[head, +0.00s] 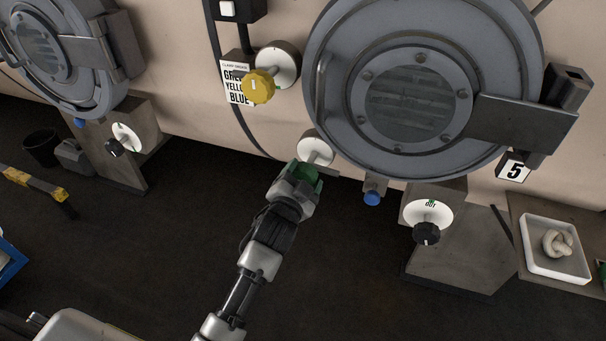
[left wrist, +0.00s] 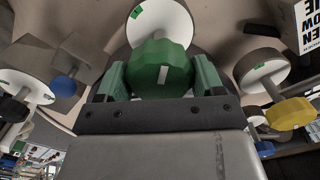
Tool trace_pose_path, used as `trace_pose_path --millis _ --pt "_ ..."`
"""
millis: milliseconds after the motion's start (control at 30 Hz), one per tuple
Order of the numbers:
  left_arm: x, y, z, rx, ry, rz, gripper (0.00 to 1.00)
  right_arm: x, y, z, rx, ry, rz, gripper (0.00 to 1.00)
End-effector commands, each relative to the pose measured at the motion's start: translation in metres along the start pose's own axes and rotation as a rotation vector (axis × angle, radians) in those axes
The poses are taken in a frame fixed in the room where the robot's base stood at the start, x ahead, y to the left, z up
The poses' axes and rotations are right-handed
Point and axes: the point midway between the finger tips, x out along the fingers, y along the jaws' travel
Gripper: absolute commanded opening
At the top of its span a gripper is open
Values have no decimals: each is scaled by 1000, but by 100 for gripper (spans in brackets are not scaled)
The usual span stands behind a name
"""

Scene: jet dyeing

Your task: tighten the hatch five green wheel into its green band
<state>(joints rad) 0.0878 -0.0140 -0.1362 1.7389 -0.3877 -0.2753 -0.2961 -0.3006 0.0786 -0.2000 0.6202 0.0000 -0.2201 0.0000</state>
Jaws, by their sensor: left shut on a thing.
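The green wheel (head: 308,172) sits below and left of the round grey hatch five (head: 340,120), in front of a white dial (head: 316,148). My left gripper (head: 304,180) is shut on the wheel, reaching up from below. In the left wrist view, the green wheel (left wrist: 158,68) is between the two fingers, with its white mark (left wrist: 163,75) pointing roughly up. The green band (left wrist: 137,12) shows at the upper left of the dial (left wrist: 168,18). The mark appears right of the band. My right gripper is out of view.
A yellow wheel (head: 258,86) on its own dial is up and left, beside a colour-order card (head: 236,83). A black knob (head: 426,233) and a blue knob (head: 372,198) sit under the hatch. A white tray (head: 535,262) is at right. Dark floor is clear below.

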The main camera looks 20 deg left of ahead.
Motion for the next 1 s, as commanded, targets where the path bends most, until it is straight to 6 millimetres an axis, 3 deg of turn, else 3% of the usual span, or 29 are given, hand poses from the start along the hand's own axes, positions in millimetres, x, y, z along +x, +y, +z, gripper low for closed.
trace_pose_path --millis 600,1000 --pt "0 -1 0 -582 -5 1 44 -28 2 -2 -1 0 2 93" --pt "0 0 1 -846 -6 1 44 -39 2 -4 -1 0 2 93"
